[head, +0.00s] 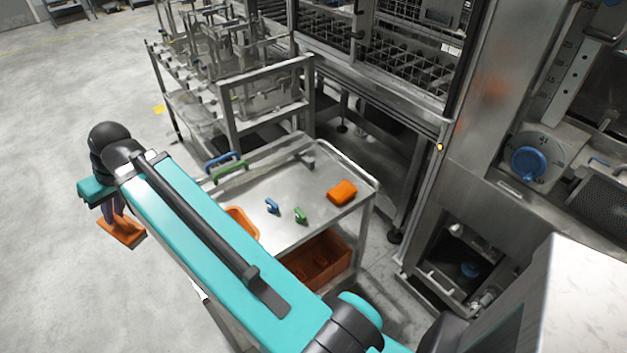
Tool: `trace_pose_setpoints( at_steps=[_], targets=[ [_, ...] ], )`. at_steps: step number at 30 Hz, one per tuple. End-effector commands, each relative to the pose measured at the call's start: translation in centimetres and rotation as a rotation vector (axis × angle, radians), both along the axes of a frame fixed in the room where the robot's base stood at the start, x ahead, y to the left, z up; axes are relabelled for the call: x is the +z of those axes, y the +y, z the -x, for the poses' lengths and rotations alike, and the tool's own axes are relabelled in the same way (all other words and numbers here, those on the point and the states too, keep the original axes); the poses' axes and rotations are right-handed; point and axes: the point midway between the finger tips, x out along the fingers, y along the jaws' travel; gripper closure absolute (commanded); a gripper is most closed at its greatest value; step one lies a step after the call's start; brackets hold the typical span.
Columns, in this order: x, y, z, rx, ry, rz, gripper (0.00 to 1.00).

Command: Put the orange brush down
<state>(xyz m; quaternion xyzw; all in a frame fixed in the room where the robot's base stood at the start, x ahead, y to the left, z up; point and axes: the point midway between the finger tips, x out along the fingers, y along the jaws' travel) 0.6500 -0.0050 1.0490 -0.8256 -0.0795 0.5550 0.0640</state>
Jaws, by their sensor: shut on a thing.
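My gripper (113,207) is at the far left of the head view, pointing down and shut on the orange brush (121,234). The brush hangs under the fingers as a flat orange block, with grey floor behind it. It is left of the steel trolley (308,183) in the picture, clear of the trolley top. How the fingers sit on the brush is too small to tell. My teal arm crosses the front of the view and hides the trolley's left part.
On the trolley top are an orange block (342,192), a small blue item (272,206), a small green item (300,215) and a partly hidden orange container (242,222). An orange bin (340,257) sits below. A rack cart (270,122) and the washer (425,190) stand behind.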

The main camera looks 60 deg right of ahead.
Motion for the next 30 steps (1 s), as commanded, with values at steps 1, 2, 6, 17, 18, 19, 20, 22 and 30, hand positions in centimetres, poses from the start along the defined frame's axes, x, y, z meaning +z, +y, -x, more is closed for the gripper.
trace_pose_setpoints(
  at_steps=[1,2,6,17,18,19,20,22,30],
  targets=[
    [0.0,0.2,0.0,0.003,-0.001,0.0,1.0],
    [0.0,0.3,0.0,0.005,-0.001,0.0,1.0],
    [0.0,0.4,0.0,0.008,0.0,0.0,1.0],
    [-0.9,-4.8,0.5,-0.026,0.007,0.005,1.0],
    [-1.0,-5.8,0.7,-0.033,0.008,0.004,1.0],
    [-1.1,-6.6,0.8,-0.038,0.009,0.005,1.0],
    [-1.2,-7.4,1.0,-0.043,0.01,0.005,1.0],
    [-1.5,-9.3,1.4,-0.056,0.013,0.006,1.0],
    [-2.3,-16.3,3.5,-0.099,0.021,0.008,1.0]
  ],
)
